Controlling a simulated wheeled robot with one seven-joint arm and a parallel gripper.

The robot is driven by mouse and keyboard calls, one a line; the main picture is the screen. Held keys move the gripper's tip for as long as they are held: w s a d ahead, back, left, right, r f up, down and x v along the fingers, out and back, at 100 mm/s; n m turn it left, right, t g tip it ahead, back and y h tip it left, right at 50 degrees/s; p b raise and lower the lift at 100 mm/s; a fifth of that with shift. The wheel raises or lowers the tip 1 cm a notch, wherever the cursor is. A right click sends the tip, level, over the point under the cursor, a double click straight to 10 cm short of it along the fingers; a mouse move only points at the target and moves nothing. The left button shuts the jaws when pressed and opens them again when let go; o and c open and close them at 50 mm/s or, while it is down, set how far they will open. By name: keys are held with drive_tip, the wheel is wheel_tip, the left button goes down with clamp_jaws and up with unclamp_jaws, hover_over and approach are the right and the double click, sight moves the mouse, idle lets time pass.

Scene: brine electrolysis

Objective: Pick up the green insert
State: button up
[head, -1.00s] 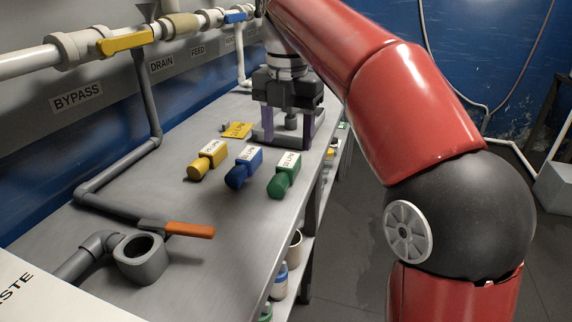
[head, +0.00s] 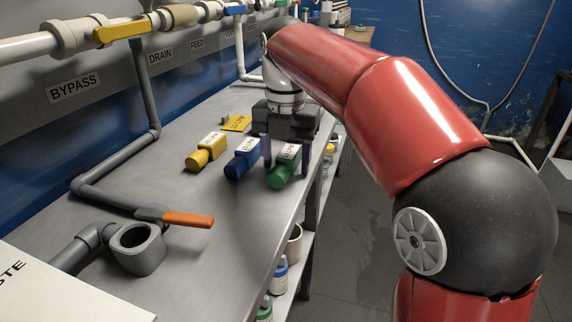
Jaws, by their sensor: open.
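The green insert (head: 278,178) lies on the grey metal bench, with a white label on its upper part. It is the rightmost of three inserts, near the bench's right edge. My gripper (head: 285,170) points down over it, open. One finger shows at the left of the green insert's far part and the other at its right. The gripper body covers the insert's far end. I cannot tell whether the fingers touch it.
The blue insert (head: 240,163) lies close on the left, with the yellow insert (head: 205,153) beyond it. A yellow tag (head: 236,123) lies behind them. An orange-handled valve (head: 188,219) and grey pipework occupy the near left. Bottles stand on the shelf below.

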drive_tip(key=c, duration=1.1)
drive_tip(key=shift+r, duration=0.1)
